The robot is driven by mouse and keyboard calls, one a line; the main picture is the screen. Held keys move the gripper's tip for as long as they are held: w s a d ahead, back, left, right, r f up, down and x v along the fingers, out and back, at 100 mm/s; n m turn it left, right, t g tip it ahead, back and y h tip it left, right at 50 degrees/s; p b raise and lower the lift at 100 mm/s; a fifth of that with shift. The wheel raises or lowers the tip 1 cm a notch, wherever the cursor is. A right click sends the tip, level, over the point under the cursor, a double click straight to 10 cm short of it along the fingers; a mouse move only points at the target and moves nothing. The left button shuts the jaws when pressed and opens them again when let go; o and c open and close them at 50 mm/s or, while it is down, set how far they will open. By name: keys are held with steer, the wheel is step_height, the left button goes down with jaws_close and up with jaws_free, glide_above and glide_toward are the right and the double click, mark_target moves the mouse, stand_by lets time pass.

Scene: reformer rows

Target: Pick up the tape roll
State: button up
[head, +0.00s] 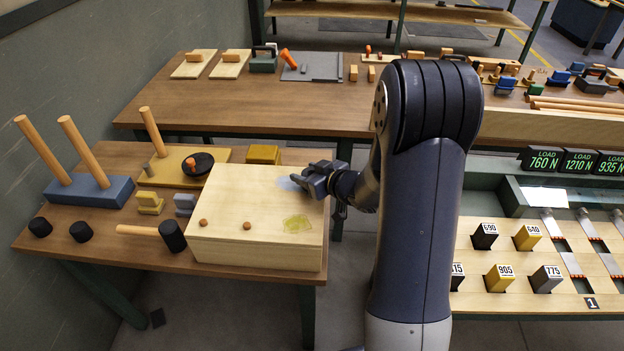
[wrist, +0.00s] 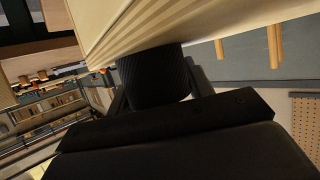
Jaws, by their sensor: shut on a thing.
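My gripper (head: 307,180) is low over the back right part of the pale wooden box top. In the wrist view my gripper (wrist: 157,95) is shut on a black, ribbed, round thing, which I take to be the tape roll (wrist: 153,75). Its far end meets the edge of a pale wooden surface in that view; I cannot tell whether they touch. In the head view the gripper and wrist hide the held thing.
The wooden box (head: 255,255) has two brown knobs and a yellow-green patch. A black-headed mallet (head: 172,236) lies left of it. A blue block (head: 90,191) with upright pegs stands further left. A long table (head: 200,98) is behind; weight blocks (head: 500,278) stand at right.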

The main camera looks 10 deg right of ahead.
steer(key=c, duration=0.4)
steer(key=shift+o, duration=0.2)
